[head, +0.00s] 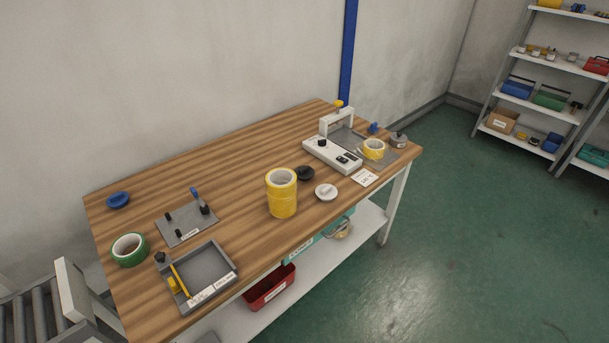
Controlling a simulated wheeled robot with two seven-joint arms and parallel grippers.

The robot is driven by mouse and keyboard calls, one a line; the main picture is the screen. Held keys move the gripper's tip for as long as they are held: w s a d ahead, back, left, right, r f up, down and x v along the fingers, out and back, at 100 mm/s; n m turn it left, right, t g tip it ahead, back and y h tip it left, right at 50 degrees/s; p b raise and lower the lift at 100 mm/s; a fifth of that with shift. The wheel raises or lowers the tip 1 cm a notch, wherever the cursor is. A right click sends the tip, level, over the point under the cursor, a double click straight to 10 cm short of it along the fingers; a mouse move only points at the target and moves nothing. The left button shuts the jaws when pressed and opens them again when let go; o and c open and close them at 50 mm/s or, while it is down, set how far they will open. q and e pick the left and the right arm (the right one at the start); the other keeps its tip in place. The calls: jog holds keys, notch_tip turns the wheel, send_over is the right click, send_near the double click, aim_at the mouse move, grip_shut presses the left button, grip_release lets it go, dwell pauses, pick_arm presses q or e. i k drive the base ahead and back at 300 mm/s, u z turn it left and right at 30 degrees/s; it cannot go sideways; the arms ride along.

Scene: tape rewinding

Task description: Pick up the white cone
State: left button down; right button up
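The white cone (326,192) appears to be the low, round white piece near the table's front edge, right of centre in the head view. It lies on the wooden table (240,155), just right of a stack of yellow tape rolls (283,195), with a visible gap. A similar black piece (305,173) sits behind it, to its upper left. Neither of my grippers shows, and nothing is touching the white piece.
Left are a green tape roll (129,249), a grey fixture plate (187,224) and a grey tray (232,262). The table's middle back is clear.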

aim_at(325, 192)
jog(key=u, duration=0.8)
jog(key=i, duration=0.4)
jog(key=z, duration=0.35)
